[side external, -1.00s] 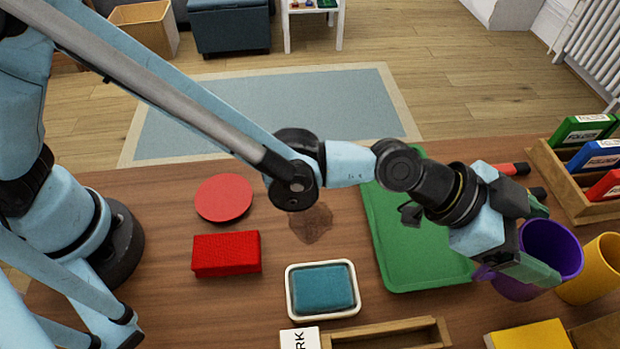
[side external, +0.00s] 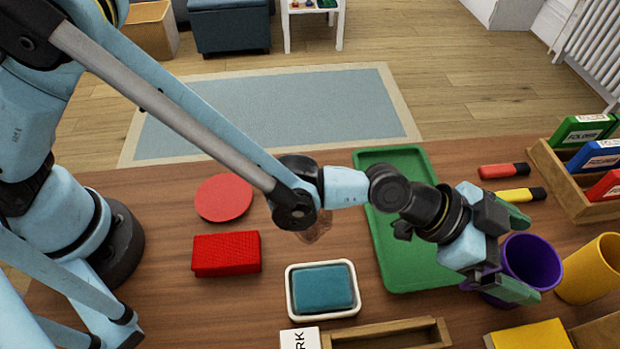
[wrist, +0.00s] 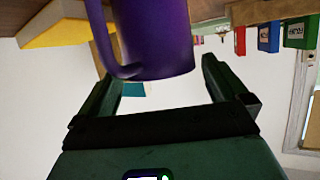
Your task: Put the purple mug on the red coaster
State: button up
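The purple mug (side external: 532,262) stands on the table at the right in the side view, partly hidden by my gripper. My gripper (side external: 527,257) is at the mug, with one finger on its far side and one on its near side. In the wrist view, the fingers of my gripper (wrist: 160,75) are spread apart. The mug (wrist: 160,40) shows between and beyond them, its handle near the left finger. I cannot tell whether the fingers touch it. The red coaster (side external: 223,197) is a flat round disc lying bare at the left of the table.
A red block (side external: 226,254) lies just in front of the coaster. A blue sponge in a white dish (side external: 322,315) and a green tray (side external: 395,250) lie between coaster and mug. A yellow cup (side external: 590,270) stands close right of the mug. A folder rack (side external: 570,190) stands behind.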

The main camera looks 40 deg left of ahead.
jog(key=shift+a+r, duration=0.1)
jog(key=shift+r, duration=0.15)
jog(key=v, duration=1.2)
jog(key=w+a+r+n+t+y, duration=0.1)
jog(key=a+n+y, duration=0.3)
jog(key=a, duration=1.1)
jog(key=w+a+r+n+t+y, duration=0.1)
jog(key=w+a+n+y, duration=0.2)
jog(key=a, duration=1.1)
jog(key=n+y, duration=0.2)
jog(key=shift+a+r+n, duration=0.3)
jog(key=shift+a+r, duration=0.1)
jog(key=s+a+n+y, duration=0.1)
jog(key=a, duration=0.2)
jog(key=s+a+n+y, duration=0.1)
jog(key=s+a, duration=0.1)
jog(key=a, duration=0.1)
jog(key=s+a+f+n+y, duration=0.1)
jog(key=a, duration=0.2)
jog(key=shift+s+a+n, duration=0.15)
jog(key=shift+n, duration=0.25)
jog(key=shift+c, duration=0.5)
jog(key=shift+s+a+y, duration=0.15)
jog(key=shift+a+y, duration=0.1)
jog(key=shift+y, duration=0.05)
jog(key=c, duration=1)
